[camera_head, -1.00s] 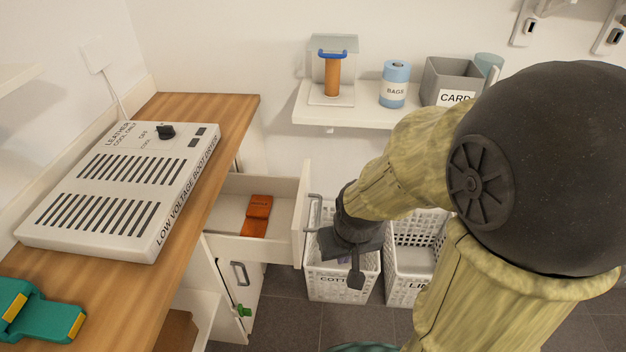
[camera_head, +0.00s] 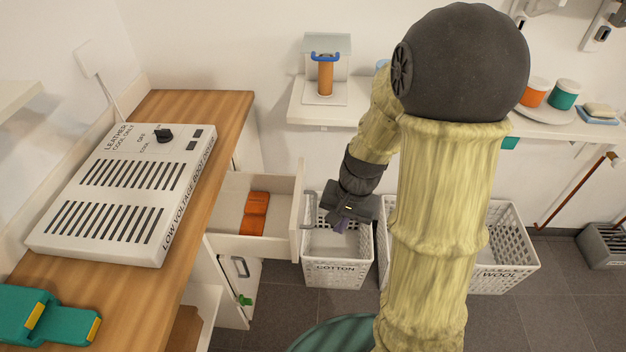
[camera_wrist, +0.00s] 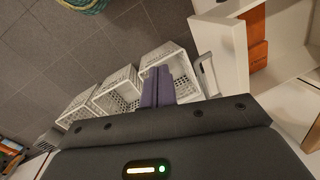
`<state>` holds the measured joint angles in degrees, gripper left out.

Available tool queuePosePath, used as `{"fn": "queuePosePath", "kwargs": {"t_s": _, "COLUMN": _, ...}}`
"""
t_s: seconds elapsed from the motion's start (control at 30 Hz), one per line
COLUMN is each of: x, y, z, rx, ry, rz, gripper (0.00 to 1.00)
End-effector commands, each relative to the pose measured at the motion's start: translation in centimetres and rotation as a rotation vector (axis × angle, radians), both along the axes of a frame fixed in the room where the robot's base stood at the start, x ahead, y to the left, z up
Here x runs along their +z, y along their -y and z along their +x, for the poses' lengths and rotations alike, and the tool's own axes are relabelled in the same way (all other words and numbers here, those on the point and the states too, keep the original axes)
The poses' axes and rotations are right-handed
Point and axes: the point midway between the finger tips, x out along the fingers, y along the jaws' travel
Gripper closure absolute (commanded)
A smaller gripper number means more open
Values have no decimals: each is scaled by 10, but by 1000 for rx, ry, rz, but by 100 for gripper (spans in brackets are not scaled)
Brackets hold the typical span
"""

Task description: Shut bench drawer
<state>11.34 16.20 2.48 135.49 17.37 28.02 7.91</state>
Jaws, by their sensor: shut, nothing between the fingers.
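The bench drawer (camera_head: 253,247) stands pulled out from under the wooden bench, with an orange item (camera_head: 254,213) lying inside. Its front panel (camera_head: 299,207) faces right and has a grey bar handle (camera_head: 310,208). My gripper (camera_head: 342,222) is to the right of the drawer front, close to the handle, with its fingers together and nothing between them. In the wrist view my purple-grey fingers (camera_wrist: 158,88) point away over the white baskets. The handle (camera_wrist: 207,74) shows just right of them, with a gap, and the drawer front (camera_wrist: 222,58) lies beyond it.
A white boot dryer (camera_head: 125,195) and a teal item (camera_head: 48,312) lie on the bench top (camera_head: 215,115). White laundry baskets (camera_head: 335,270) stand on the floor right of the drawer. A wall shelf (camera_head: 320,115) runs above. A cabinet door (camera_head: 235,290) stands below the drawer.

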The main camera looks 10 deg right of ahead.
Motion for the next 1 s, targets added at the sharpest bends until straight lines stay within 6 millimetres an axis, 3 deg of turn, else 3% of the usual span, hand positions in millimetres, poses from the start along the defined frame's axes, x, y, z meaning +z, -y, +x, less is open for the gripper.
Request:
{"fn": "queuePosePath", "kwargs": {"t_s": 0.03, "x": 15, "y": 7, "z": 9, "rx": -107, "ry": -45, "rz": 48, "gripper": 100}}
{"fn": "queuePosePath", "kwargs": {"t_s": 0.53, "x": 28, "y": 64, "z": 95, "rx": -1066, "ry": -374, "rz": 599, "gripper": 100}}
{"fn": "queuePosePath", "kwargs": {"t_s": 0.7, "x": 24, "y": 76, "z": 107, "rx": -1193, "ry": -413, "rz": 693, "gripper": 100}}
{"fn": "queuePosePath", "kwargs": {"t_s": 1.0, "x": 21, "y": 77, "z": 108, "rx": -1200, "ry": -413, "rz": 699, "gripper": 100}}
